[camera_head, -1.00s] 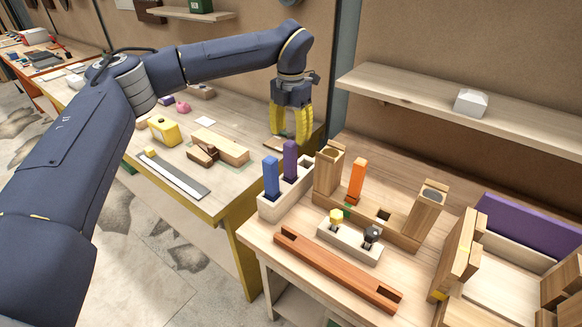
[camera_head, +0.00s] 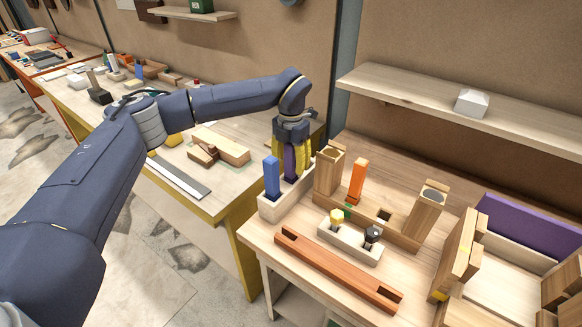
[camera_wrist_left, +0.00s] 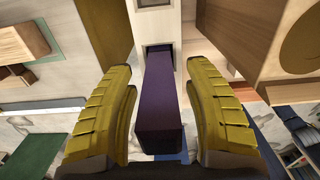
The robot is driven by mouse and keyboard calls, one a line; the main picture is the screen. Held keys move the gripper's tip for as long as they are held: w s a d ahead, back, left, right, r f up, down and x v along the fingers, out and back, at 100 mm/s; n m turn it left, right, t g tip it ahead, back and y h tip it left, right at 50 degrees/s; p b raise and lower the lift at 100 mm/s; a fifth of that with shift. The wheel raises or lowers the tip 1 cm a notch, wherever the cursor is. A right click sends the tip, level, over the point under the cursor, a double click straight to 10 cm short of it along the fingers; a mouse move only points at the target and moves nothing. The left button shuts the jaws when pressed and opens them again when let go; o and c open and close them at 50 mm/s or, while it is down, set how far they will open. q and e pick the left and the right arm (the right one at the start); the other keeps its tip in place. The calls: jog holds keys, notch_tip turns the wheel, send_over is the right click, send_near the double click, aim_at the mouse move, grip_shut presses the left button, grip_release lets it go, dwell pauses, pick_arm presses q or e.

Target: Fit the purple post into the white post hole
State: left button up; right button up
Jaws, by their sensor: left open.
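The purple post (camera_head: 289,162) stands upright in the pale holder (camera_head: 272,210), beside the blue post (camera_head: 271,176). My left gripper (camera_head: 291,176) points down over the purple post, open, with yellow fingers on either side of it. In the left wrist view, the purple post (camera_wrist_left: 160,105) lies between the open fingers (camera_wrist_left: 161,62), with gaps on both sides; its far end meets a socket in the pale holder (camera_wrist_left: 159,28). A wooden base (camera_head: 402,238) has an empty square hole (camera_head: 384,215); I cannot tell whether this is the white post hole. My right gripper is not in view.
An orange post (camera_head: 357,178) stands in the wooden base between two wooden blocks (camera_head: 328,172) (camera_head: 427,207). In front are a pale block (camera_head: 348,242) with yellow and black knobs and a long orange-brown bar (camera_head: 335,270). A shelf (camera_head: 420,98) overhangs behind.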

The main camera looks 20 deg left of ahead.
pick_arm(q)
jog(key=shift+f, duration=0.4)
grip_shut()
